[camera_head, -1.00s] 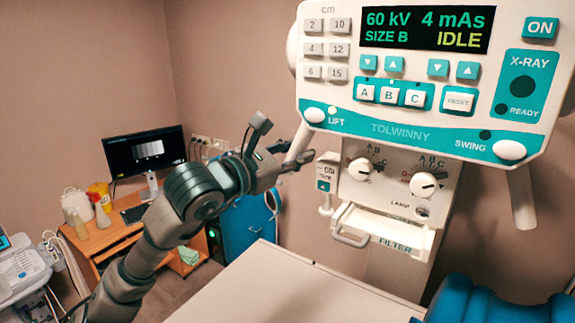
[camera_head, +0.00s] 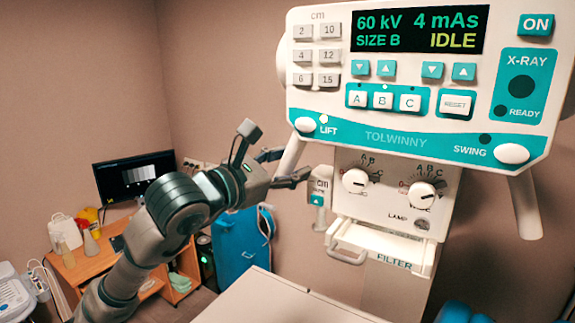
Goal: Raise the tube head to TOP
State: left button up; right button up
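The tube head (camera_head: 400,125) is a white and teal console at the upper right, its display (camera_head: 418,30) reading 60 kV, 4 mAs, SIZE B, IDLE. A LIFT button (camera_head: 306,124) sits at its lower left, with a small pale light beside it. A white handle (camera_head: 291,157) slants down from the left corner. My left gripper (camera_head: 296,166) is at this handle with its fingers apart, one above the other. The handle's lower end is partly hidden behind the gripper, and I cannot tell whether they touch. My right gripper is not in view.
Below the head are two dials (camera_head: 422,195) and a FILTER tray (camera_head: 375,248) with a pull handle. A pale table top (camera_head: 285,302) lies at the bottom. A desk with a monitor (camera_head: 137,175) and a blue cabinet (camera_head: 238,245) stand behind my arm.

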pick_arm(q)
jog(key=shift+s+a, duration=0.2)
jog(key=v, duration=1.1)
jog(key=shift+a, duration=0.4)
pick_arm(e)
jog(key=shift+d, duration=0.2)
pick_arm(q)
jog(key=shift+d+f, duration=0.1)
jog(key=shift+d, duration=0.1)
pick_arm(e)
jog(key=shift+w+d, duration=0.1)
